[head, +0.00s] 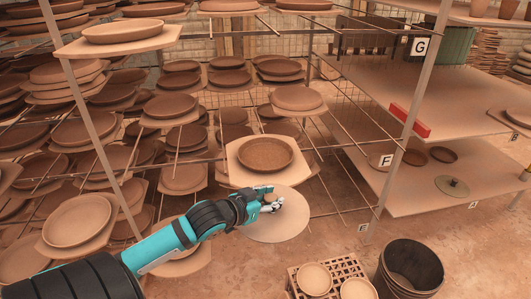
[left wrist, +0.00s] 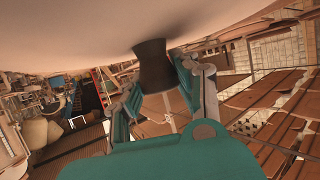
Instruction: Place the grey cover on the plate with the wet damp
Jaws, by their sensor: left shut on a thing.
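My left gripper (head: 272,201) is shut on the knob of a round, flat, pale grey-beige cover (head: 282,225). In the left wrist view the dark, waisted knob (left wrist: 152,62) sits between the fingers, and the cover's pale face (left wrist: 110,25) fills the top. The cover is held in the air in front of the rack. A plate with a darker, damp-looking surface (head: 265,153) lies on a pale board (head: 236,174) at the rack's front, just behind and above the cover in the head view. My right gripper is not in view.
Metal racks with many clay plates (head: 168,106) fill the left. Labelled shelves stand right, with a red block (head: 409,120) and another knobbed, grey-green disc (head: 452,187). A dark bucket (head: 410,266) and a slatted crate (head: 344,267) stand on the floor below.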

